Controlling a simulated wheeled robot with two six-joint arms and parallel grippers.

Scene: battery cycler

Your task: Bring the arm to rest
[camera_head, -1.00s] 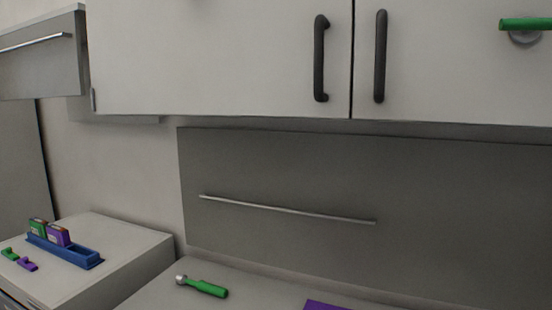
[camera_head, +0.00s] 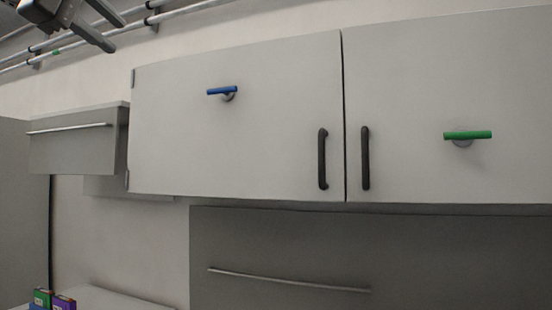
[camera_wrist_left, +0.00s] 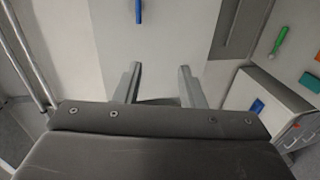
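My left gripper (camera_head: 115,34) shows at the top left edge in the head view, high up near the wall pipes and left of the upper cabinet. In the left wrist view my left gripper (camera_wrist_left: 159,68) has its two fingers well apart with nothing between them. The fingers are in front of a pale cabinet surface and touch nothing that I can see. My right gripper is in neither view.
The white cabinet (camera_head: 255,140) has a blue handle (camera_head: 222,92), a green handle (camera_head: 467,135) and dark vertical pulls. Pipes (camera_head: 150,20) run along the wall.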

